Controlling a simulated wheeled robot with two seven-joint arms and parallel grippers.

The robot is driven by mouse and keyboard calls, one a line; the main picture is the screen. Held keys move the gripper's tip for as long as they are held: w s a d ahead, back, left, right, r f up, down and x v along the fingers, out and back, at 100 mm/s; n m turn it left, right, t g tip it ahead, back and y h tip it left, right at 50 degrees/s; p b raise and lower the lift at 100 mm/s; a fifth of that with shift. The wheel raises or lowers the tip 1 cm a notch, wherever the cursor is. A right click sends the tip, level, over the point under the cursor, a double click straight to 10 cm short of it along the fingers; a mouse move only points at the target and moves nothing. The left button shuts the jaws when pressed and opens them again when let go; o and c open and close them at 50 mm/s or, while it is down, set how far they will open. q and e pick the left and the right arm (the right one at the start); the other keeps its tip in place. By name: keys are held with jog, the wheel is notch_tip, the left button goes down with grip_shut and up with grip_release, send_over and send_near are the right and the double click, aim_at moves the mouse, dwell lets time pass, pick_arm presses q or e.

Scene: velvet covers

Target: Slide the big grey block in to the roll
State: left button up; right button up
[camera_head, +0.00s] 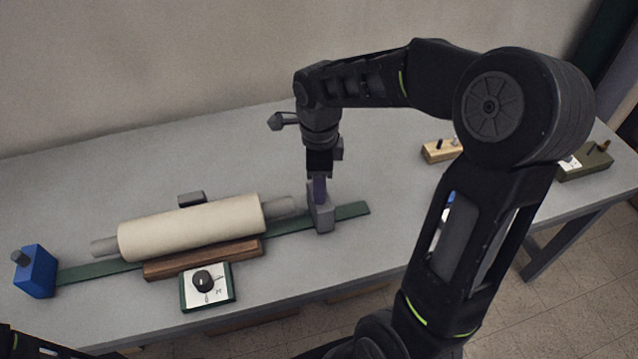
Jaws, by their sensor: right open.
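The cream roll (190,227) lies with a grey core sticking out at both ends, above a dark green rail (352,211). The big grey block (323,218) stands on the rail near its right end, a short gap to the right of the core's right end. My right gripper (319,190) points down at the top of the grey block, its jaws open. The picture does not show clearly whether the fingers touch the block. My left gripper is not in view.
A blue block (36,272) with a grey knob stands at the rail's left end. A brown wooden bar (203,259) and a dial box (207,287) sit in front of the roll, a small grey block (192,199) behind. A light wooden block (441,151) stands farther right.

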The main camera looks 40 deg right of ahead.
jog(key=shift+f, duration=0.45)
jog(key=shift+c, duration=0.3)
grip_shut()
dwell(0.9)
